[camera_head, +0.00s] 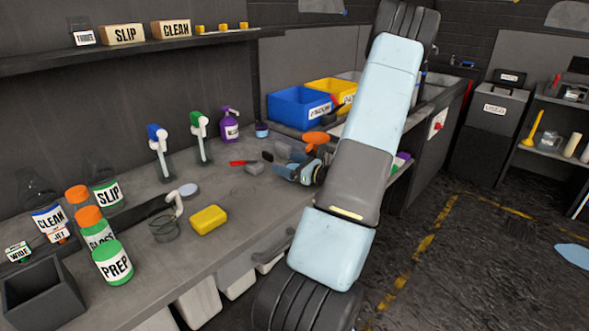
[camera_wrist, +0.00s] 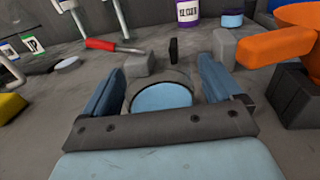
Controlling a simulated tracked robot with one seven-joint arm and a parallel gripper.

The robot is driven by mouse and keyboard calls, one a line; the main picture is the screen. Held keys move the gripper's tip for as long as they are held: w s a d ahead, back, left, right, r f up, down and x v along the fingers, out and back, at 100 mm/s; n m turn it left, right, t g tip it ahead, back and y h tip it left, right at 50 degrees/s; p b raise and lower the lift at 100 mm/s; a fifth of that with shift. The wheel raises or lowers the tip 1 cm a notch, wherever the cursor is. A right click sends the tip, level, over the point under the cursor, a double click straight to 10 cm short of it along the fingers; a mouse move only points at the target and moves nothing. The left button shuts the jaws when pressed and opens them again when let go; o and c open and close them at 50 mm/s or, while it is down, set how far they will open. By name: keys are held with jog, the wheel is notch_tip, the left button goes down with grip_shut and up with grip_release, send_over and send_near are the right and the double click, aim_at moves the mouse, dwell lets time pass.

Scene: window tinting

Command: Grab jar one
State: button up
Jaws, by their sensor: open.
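In the wrist view, a round clear jar (camera_wrist: 160,96) with a light blue round surface inside its rim stands between the fingers of my gripper (camera_wrist: 163,80). No label on it is readable, so I cannot tell whether it is jar one. The two blue fingers are apart, one on each side of it; contact is not clear. In the head view, my gripper (camera_head: 301,172) is low over the bench, partly behind my arm. A shelf jar (camera_head: 84,38) carries a label that seems to read THREE.
An orange-topped tool (camera_wrist: 275,45) stands close right of my gripper. A grey block (camera_wrist: 139,65) and a red-handled tool (camera_wrist: 100,44) lie ahead-left. A purple bottle (camera_head: 231,125) and a small blue jar (camera_head: 261,130) stand behind. A yellow sponge (camera_head: 208,220) lies left.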

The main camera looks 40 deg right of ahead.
jog(key=shift+c, duration=0.3)
jog(key=c, duration=1)
